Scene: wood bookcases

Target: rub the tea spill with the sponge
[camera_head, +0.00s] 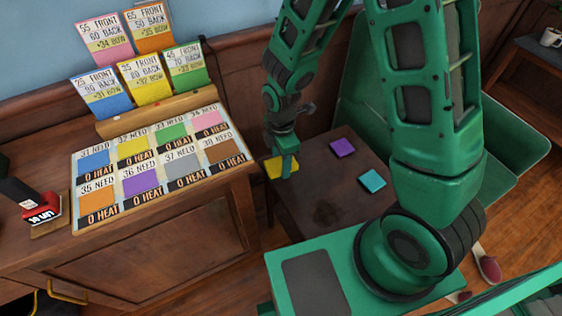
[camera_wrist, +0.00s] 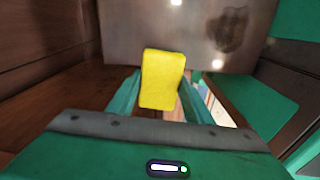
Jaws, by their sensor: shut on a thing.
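The yellow sponge (camera_head: 274,168) is held in my gripper (camera_head: 286,163), near the left edge of the small dark table (camera_head: 290,205). In the wrist view the sponge (camera_wrist: 163,78) sits upright between my green fingers (camera_wrist: 160,100), which are shut on it. The tea spill is a dark stain (camera_head: 328,213) on the table top, right of and nearer than the sponge. It also shows in the wrist view (camera_wrist: 232,28), at the upper right, apart from the sponge. The height of the sponge over the table cannot be told clearly.
A purple square (camera_head: 342,147) and a cyan square (camera_head: 373,181) lie on the table. A wooden counter (camera_head: 190,235) with coloured cards stands at left. A green seat (camera_head: 502,165) is at right. The table top around the stain is bare.

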